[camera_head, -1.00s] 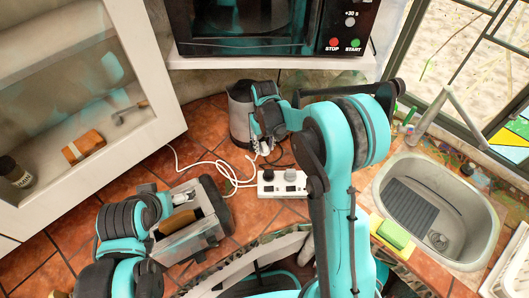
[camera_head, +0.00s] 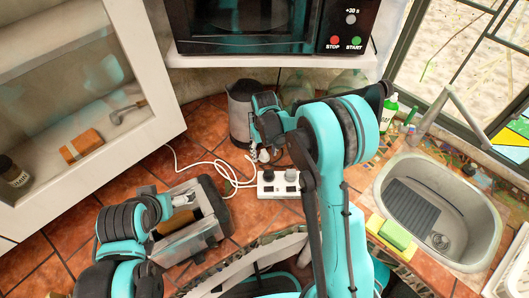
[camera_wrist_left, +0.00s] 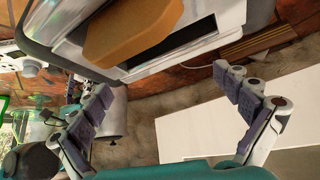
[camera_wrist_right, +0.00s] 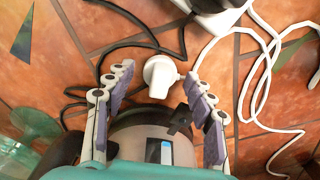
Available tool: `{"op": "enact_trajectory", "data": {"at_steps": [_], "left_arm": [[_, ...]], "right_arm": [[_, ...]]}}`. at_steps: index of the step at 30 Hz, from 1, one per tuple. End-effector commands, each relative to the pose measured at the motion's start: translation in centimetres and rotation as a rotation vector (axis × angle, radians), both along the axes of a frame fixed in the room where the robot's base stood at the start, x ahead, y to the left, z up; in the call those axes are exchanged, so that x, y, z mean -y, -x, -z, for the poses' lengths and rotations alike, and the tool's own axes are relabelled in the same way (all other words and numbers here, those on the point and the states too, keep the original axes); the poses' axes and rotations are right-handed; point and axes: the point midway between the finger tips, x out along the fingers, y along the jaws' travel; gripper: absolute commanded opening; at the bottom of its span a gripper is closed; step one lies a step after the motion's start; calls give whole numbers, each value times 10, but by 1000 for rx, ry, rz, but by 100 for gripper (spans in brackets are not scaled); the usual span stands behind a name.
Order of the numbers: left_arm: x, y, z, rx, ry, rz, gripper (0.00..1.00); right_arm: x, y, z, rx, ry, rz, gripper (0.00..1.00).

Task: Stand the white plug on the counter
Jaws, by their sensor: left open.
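The white plug (camera_wrist_right: 160,76) lies between the fingertips of my right gripper (camera_wrist_right: 160,88) in the right wrist view. Gaps show on both sides of it, so the fingers are open around it and not closed on it. In the head view my right gripper (camera_head: 264,145) is low over the counter (camera_head: 225,135), behind the power strip (camera_head: 278,190), and largely hides the plug. My left gripper (camera_wrist_left: 170,95) is open and empty beside the toaster (camera_wrist_left: 150,45), at the left of the head view.
A grey kettle (camera_head: 240,112) stands close behind my right gripper. A white cord (camera_head: 215,163) loops left of the strip, which holds a black plug (camera_head: 268,177). A microwave (camera_head: 260,25) sits above, and a sink (camera_head: 430,205) is at the right.

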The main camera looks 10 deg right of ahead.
Motion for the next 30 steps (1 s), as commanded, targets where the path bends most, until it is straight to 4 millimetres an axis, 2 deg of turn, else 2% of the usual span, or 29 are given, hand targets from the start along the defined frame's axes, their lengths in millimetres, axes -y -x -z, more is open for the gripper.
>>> {"op": "enact_trajectory", "data": {"at_steps": [5, 12, 18, 30], "left_arm": [[0, 0, -5, 0, 0, 0, 100], [0, 0, -14, 0, 0, 0, 100], [0, 0, -18, 0, 0, 0, 100], [0, 0, -18, 0, 0, 0, 100]], "right_arm": [[0, 0, -8, 0, 0, 0, 54], [0, 0, -51, 0, 0, 0, 54], [0, 0, -75, 0, 0, 0, 54], [0, 0, -78, 0, 0, 0, 54]]}}
